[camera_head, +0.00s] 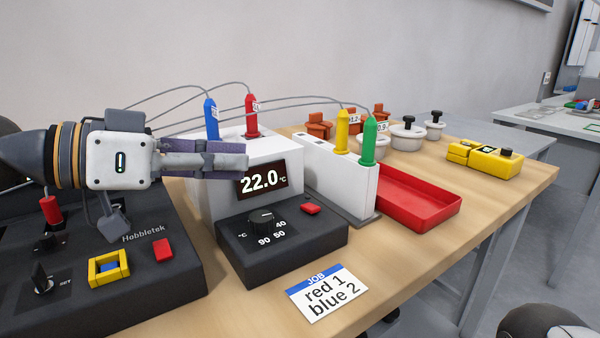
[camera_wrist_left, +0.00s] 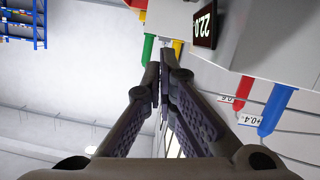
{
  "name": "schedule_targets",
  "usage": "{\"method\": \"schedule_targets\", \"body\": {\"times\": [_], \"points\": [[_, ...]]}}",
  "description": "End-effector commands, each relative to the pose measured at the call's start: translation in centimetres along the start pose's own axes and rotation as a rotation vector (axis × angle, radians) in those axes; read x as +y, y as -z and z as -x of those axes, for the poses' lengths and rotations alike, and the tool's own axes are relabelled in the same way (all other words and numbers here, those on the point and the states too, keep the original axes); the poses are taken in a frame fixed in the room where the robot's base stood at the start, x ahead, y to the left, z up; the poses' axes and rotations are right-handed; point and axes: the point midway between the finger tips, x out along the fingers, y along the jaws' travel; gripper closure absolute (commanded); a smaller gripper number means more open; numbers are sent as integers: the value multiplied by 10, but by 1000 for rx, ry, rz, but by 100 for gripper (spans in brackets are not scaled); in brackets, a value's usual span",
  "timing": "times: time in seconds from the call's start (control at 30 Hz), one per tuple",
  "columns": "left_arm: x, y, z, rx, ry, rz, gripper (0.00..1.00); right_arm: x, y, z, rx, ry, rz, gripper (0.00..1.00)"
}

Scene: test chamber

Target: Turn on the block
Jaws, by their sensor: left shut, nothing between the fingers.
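The block is a white heater unit (camera_head: 228,199) with a display reading 22.0 °C (camera_head: 262,179) and a black base (camera_head: 285,246). The base has a dial (camera_head: 264,221) and a red switch (camera_head: 310,209). A blue probe (camera_head: 211,118) and a red probe (camera_head: 251,116) stand in the top of the block. My left gripper (camera_head: 246,161) is shut and empty, in front of the block's upper part, left of and above the display. The left wrist view shows its closed fingers (camera_wrist_left: 162,84) with the display (camera_wrist_left: 205,24) beyond.
A white rack (camera_head: 338,170) holds yellow (camera_head: 342,132) and green (camera_head: 369,140) probes. A red tray (camera_head: 418,197) lies right of it. A job card (camera_head: 327,292) reads red 1, blue 2. A black Hobbletek unit (camera_head: 150,275) stands left. Probe cables arch behind my gripper.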

Motion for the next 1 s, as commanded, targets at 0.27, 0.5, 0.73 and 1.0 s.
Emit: {"method": "schedule_targets", "body": {"times": [0.27, 0.5, 0.73, 1.0], "points": [[0, 2, 2, 4, 1, -6, 100, 0, -2, 0, -4, 0, 0, 60], [0, -1, -17, -2, -1, -5, 100, 0, -2, -3, -9, 0, 0, 60], [0, 0, -68, -2, -1, -5, 100, 0, -3, -7, -16, -1, 0, 60], [0, -18, -104, 1, -1, -2, 100, 0, -3, -7, -17, -1, 1, 60]]}}
